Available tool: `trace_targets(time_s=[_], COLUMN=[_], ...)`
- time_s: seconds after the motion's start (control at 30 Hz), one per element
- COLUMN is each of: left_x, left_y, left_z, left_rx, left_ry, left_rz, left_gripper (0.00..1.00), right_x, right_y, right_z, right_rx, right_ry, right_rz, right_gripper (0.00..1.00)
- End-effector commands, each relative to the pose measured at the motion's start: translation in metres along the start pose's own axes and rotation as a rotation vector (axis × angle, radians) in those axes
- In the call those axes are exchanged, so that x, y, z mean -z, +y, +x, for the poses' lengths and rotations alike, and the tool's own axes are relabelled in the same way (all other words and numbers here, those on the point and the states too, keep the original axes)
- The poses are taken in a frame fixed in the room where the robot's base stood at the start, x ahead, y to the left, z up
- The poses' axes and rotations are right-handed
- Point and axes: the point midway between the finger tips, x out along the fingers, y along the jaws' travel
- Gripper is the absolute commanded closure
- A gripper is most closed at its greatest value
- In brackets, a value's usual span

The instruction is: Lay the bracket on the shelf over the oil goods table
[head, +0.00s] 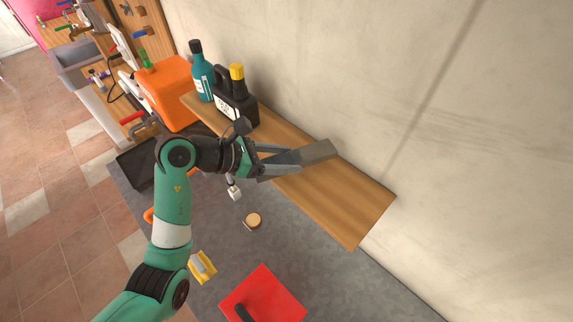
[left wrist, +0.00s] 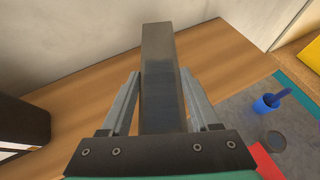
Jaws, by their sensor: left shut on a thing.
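The bracket (head: 317,152) is a grey metal bar, held between the fingers of my left gripper (head: 285,160). It also shows in the left wrist view (left wrist: 161,75), pointing away from the gripper (left wrist: 163,100) with a finger on each side. The wooden shelf (head: 345,202) runs along the wall, and the bracket is over its bare right part. I cannot tell whether the bracket touches the wood. The oil goods table (head: 318,262) is the grey top below the shelf. My right gripper is not in view.
A teal bottle (head: 201,70) and a black oil jug with yellow cap (head: 237,98) stand on the shelf's left part. An orange canister (head: 168,90) is farther left. A red item (head: 275,290), a yellow item (head: 202,267) and a small round tin (head: 253,219) lie below. The shelf's right end is clear.

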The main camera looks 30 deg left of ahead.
Motion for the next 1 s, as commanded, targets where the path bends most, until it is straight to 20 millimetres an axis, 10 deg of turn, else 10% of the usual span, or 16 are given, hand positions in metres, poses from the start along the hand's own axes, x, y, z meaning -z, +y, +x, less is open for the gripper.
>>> trace_targets(time_s=[0.77,0.8,1.0], left_x=[0.033,0.035,0.034], left_y=[0.004,0.004,0.004], left_z=[0.025,0.025,0.025], left_rx=[-0.001,0.000,0.000], left_ry=[-0.003,0.000,0.000], left_rz=[0.001,0.000,0.000], left_gripper=[1.00,0.36,0.08], right_x=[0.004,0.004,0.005], right_y=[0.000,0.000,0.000], right_z=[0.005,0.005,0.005], right_rx=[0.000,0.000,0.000], right_ry=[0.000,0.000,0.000], right_rz=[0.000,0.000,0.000], right_gripper=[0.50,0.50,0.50])
